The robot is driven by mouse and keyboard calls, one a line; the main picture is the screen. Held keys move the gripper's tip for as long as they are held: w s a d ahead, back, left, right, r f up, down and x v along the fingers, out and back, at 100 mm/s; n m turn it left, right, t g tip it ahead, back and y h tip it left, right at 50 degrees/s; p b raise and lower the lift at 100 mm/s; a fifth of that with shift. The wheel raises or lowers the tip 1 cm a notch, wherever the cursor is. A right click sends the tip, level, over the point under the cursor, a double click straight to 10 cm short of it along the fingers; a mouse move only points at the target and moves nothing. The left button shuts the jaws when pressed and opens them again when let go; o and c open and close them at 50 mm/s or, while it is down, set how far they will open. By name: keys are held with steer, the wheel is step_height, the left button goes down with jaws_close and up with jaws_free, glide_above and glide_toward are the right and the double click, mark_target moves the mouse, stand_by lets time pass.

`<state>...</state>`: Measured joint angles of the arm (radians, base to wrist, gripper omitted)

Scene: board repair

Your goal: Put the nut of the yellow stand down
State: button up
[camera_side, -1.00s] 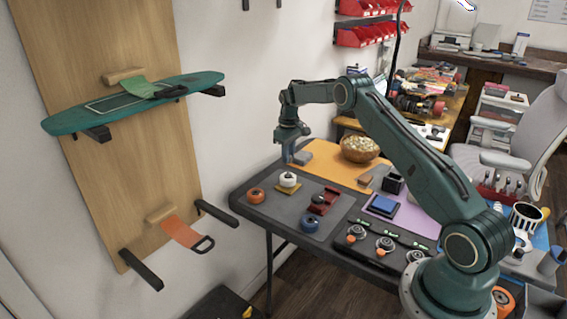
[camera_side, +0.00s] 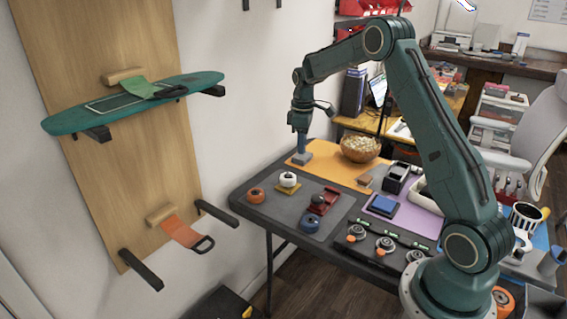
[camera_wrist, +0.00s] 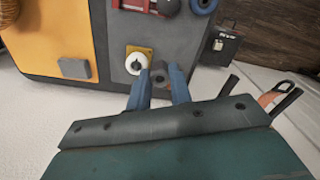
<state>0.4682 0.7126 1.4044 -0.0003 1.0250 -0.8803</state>
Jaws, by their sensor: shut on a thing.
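The yellow stand (camera_side: 287,188) sits on the grey mat at the table's left side, with a white wheel (camera_side: 288,179) on it. The stand also shows in the wrist view (camera_wrist: 148,52), just beyond my fingertips, with the white wheel (camera_wrist: 136,63) on it. My gripper (camera_side: 302,148) points down, behind and right of the stand in the side view. In the wrist view my gripper (camera_wrist: 161,77) is shut on a small dark grey piece, the nut (camera_wrist: 160,77), held between the fingertips. The nut is too small to make out in the side view.
A grey block (camera_side: 303,158) lies on the orange mat (camera_side: 335,172), close to my fingers in the side view. An orange wheel (camera_side: 256,195), a blue wheel (camera_side: 310,223) and a red part (camera_side: 326,200) lie on the grey mat. A bowl (camera_side: 360,149) stands behind.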

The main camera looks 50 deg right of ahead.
mark_target(300, 203)
steer(key=shift+f, duration=9.95)
steer(key=shift+f, duration=0.15)
steer(key=o, duration=0.9)
steer(key=shift+c, duration=0.2)
step_height(300, 203, up, 12)
steer(key=shift+r, duration=0.2)
